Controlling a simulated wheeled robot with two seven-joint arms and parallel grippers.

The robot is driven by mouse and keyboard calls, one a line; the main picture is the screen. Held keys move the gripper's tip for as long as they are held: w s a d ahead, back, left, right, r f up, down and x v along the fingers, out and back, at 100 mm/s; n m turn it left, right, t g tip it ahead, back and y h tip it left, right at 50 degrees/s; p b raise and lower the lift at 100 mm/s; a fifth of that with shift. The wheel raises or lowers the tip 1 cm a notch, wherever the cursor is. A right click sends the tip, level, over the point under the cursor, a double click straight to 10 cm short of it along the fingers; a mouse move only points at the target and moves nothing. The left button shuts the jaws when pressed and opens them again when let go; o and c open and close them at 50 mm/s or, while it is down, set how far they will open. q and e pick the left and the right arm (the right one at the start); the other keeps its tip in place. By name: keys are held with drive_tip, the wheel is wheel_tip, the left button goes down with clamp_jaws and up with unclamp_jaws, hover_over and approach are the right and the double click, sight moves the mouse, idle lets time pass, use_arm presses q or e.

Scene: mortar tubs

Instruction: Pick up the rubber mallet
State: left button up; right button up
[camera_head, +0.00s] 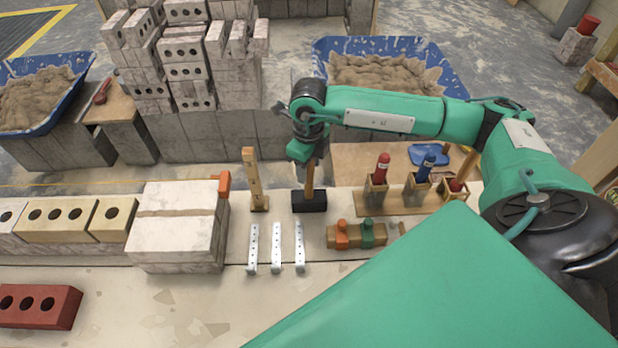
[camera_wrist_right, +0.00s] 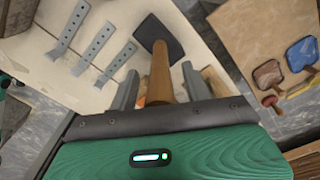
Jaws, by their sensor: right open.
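The rubber mallet has a black head (camera_head: 309,201) resting on the pale bench and a wooden handle (camera_head: 310,175) standing up from it. My right gripper (camera_head: 309,158) is above it, pointing down, with the handle's upper part near its fingers. In the right wrist view the mallet (camera_wrist_right: 160,65) shows its black head beyond the fingers and its handle running between the two grey fingers of my right gripper (camera_wrist_right: 158,88). The fingers are apart, with gaps on both sides of the handle. My left gripper is not in view.
Metal straps (camera_head: 276,248) lie just in front of the mallet. A wooden upright (camera_head: 252,180) stands close to its left, and a pale block stack (camera_head: 175,240) further left. A wooden block with orange and green pieces (camera_head: 356,234) and holders with red and blue handles (camera_head: 383,168) are to the right.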

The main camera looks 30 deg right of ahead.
clamp_jaws()
drive_tip(key=shift+r, duration=0.1)
wheel_tip(320, 180, up, 20)
idle(0.7)
drive_tip(key=c, duration=0.9)
unclamp_jaws()
clamp_jaws()
